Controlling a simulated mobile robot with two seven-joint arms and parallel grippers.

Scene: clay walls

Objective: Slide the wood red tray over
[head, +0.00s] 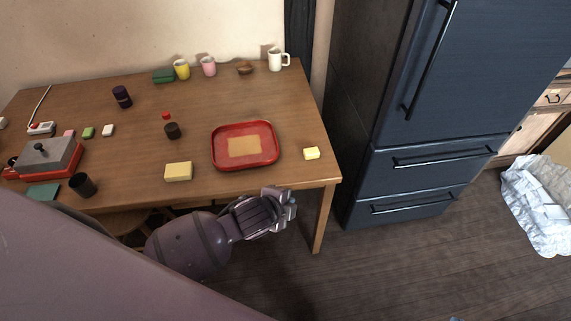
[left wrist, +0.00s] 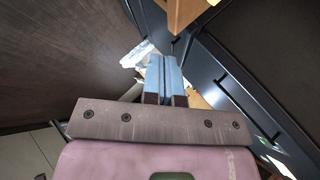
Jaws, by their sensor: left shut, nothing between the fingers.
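The red tray (head: 218,158) with a wood-coloured middle lies flat on the wooden table (head: 230,103), near the front edge at the right. My left gripper (head: 290,203) is just off the table's front edge, below and to the right of the tray in the head view, and apart from it. Its fingers are shut and empty in the left wrist view (left wrist: 164,75). The tray is not visible in the left wrist view. My right gripper is not in view.
A dark cup (head: 172,131) stands behind left. Several mugs line the back. A dark blue fridge (head: 440,120) stands right of the table.

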